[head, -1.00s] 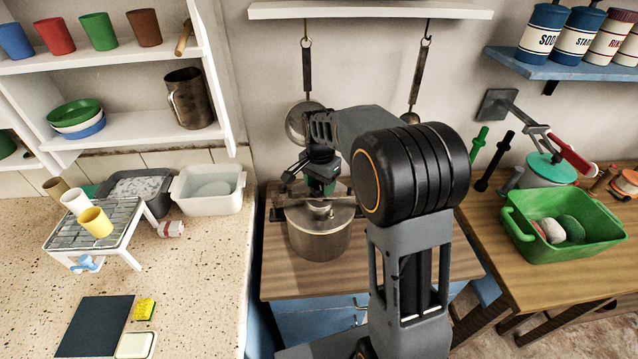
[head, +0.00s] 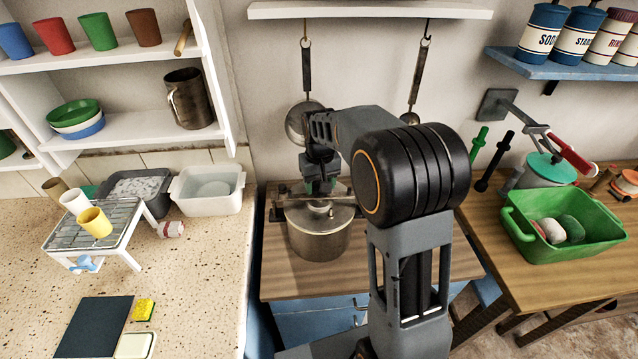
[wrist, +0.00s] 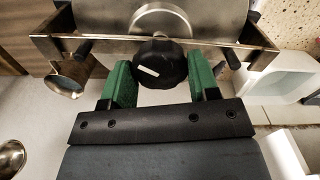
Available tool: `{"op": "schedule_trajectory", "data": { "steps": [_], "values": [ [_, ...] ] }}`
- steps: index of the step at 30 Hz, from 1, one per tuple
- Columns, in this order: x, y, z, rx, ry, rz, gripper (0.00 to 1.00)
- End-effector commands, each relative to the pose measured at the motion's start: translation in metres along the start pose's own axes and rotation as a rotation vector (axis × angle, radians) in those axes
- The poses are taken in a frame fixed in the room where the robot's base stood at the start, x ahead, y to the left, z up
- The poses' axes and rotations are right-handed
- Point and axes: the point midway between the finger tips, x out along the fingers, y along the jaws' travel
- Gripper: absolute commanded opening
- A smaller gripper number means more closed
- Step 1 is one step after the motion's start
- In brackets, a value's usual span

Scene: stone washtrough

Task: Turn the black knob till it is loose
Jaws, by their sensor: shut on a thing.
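The black knob (wrist: 162,60) is round with a short white mark, which lies slightly tilted in the wrist view. It sits at the middle of a metal bar (wrist: 222,46) across the lid of a metal pot (head: 319,243). My gripper (wrist: 161,72) has its green fingers on either side of the knob and is shut on it. In the head view my gripper (head: 319,205) points down over the pot, and my wrist hides the knob there.
The pot stands on a wooden top (head: 283,285). Two pans hang on the wall behind, one (head: 301,122) close to my wrist. A white basin (head: 207,190) is to the left. A green tub (head: 565,248) stands on the right table.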

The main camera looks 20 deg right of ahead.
Motion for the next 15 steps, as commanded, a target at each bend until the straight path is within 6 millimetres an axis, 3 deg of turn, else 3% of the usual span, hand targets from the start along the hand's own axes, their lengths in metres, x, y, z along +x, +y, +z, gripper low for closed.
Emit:
{"op": "schedule_trajectory", "data": {
  "steps": [15],
  "values": [
    [-0.0005,-0.0005,-0.0004,-0.489,0.002,-0.001,0.32]
  ]
}}
